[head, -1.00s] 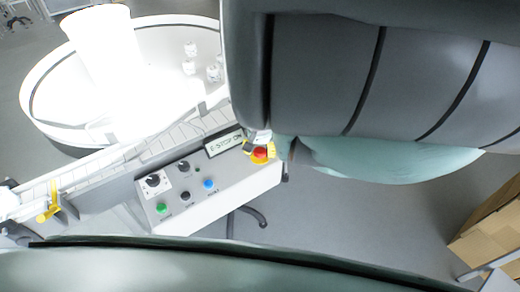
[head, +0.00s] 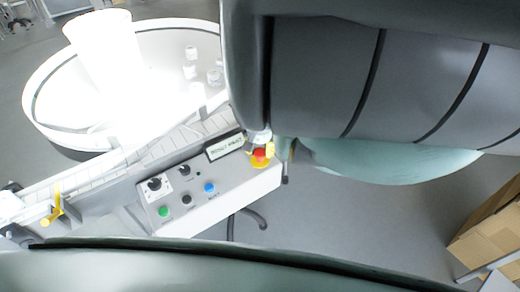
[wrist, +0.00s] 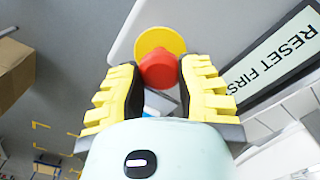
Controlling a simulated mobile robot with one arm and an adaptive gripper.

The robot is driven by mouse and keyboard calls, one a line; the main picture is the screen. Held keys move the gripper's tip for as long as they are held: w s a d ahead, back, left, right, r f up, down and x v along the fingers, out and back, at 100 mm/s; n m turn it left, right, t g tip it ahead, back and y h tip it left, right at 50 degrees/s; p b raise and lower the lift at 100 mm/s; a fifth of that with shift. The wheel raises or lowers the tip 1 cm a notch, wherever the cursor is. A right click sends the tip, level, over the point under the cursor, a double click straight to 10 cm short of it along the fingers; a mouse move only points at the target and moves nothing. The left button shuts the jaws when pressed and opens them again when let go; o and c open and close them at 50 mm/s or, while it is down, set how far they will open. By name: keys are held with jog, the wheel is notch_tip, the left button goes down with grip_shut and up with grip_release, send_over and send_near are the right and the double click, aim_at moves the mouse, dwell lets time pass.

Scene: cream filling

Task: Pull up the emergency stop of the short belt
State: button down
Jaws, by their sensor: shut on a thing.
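The emergency stop is a red mushroom button on a yellow disc; it shows in the head view (head: 260,155) at the right end of the control panel (head: 225,190). In the wrist view the red button (wrist: 158,70) sits between the yellow ribbed fingers of my gripper (wrist: 160,80), which is shut on it. The yellow disc (wrist: 158,38) lies just beyond the button. A small display (head: 225,146) beside the stop reads "RESET FIRST" in the wrist view (wrist: 275,65). In the head view my arm hides most of the gripper.
The panel also has a green button (head: 164,212), a blue button (head: 210,188), a black button and dark knobs. A white conveyor (head: 150,150) runs behind it, near a large round white bowl (head: 40,95). Cardboard boxes (head: 490,225) stand at the right.

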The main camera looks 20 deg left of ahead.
aim_at(261, 151)
jog(key=shift+c, duration=2.2)
grip_release()
notch_tip(261, 151, up, 12)
